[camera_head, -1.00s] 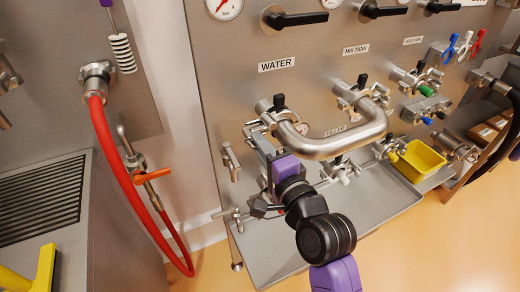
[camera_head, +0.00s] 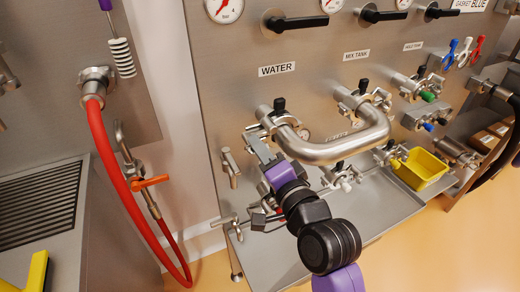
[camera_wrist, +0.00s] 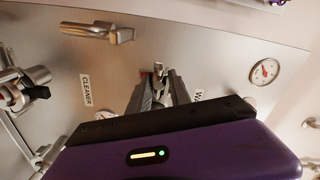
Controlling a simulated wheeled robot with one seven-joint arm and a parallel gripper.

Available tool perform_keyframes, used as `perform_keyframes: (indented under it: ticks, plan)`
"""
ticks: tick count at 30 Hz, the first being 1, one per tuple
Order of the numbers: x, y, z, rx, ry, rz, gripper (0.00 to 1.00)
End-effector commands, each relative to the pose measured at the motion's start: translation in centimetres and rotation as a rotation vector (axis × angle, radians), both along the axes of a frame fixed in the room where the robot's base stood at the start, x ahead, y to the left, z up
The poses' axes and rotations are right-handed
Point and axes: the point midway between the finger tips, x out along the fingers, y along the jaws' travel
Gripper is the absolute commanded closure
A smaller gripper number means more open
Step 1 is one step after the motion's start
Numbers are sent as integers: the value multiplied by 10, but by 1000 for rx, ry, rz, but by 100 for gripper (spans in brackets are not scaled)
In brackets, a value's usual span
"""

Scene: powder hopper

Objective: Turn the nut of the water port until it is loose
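The water port (camera_head: 266,112) is under the WATER label in the head view, with a clamp around its joint to the U-shaped steel pipe (camera_head: 335,150). The clamp's nut side (camera_head: 249,131) is at the port's lower left, partly hidden by my fingers. My gripper (camera_head: 250,137) reaches up to it from below. In the wrist view, my two fingers (camera_wrist: 160,76) point away from the camera with a small metal piece between or just behind their tips. Whether they press on it cannot be made out.
A drip tray (camera_head: 375,215) lies below, with a yellow bin (camera_head: 420,168) at its right. The pipe's other end meets the MIX TANK port (camera_head: 350,97). Black handles and gauges sit above. A red hose (camera_head: 115,155) hangs at left.

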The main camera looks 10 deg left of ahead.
Motion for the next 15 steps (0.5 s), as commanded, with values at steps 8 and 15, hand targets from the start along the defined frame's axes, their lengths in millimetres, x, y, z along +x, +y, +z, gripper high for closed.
perform_keyframes:
  ticks: [8,15]
  plan:
    - [-34,-23,-3,-2,8,-1,69]
    - [-65,-44,-3,-2,6,-1,69]
